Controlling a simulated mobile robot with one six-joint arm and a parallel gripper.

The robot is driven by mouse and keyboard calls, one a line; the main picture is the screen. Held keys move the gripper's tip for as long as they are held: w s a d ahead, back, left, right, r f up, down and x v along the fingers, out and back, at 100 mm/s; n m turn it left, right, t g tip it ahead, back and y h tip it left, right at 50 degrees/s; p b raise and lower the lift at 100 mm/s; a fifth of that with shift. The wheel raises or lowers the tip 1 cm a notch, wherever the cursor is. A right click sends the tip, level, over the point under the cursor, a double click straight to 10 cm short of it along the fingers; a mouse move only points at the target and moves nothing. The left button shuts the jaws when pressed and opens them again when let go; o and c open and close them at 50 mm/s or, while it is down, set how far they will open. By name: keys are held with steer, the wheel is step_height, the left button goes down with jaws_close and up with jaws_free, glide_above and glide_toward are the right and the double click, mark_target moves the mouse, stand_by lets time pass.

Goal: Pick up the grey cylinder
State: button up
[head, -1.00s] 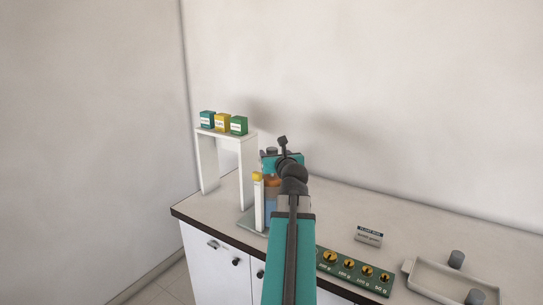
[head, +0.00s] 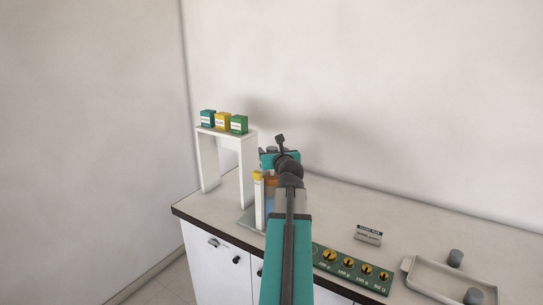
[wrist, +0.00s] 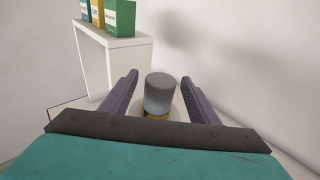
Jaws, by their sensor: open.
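A grey cylinder (wrist: 160,94) stands upright between the two fingers of my gripper (wrist: 160,77) in the wrist view. It sits on top of something yellowish, of which only a little shows below it. The fingers are open, one on each side, with a visible gap to the cylinder. In the head view my arm hides the fingers and most of what is in front of them; a small dark grey top (head: 270,149) shows just past the wrist.
A white stand (head: 240,146) with teal, yellow and green boxes is at the left.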

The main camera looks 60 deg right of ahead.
mark_target(272, 148)
steer(key=c, duration=1.2)
steer(key=shift+r, duration=0.15)
steer(key=shift+c, duration=0.2)
steer(key=shift+r+b, duration=0.35)
steer(key=shift+r, duration=1.25)
steer(key=s+d+f+b+v, duration=0.1)
steer(key=s+b+v, duration=0.1)
steer(key=b+v, duration=0.8)
steer(key=shift+v, duration=2.65)
steer(key=shift+s+d, duration=0.15)
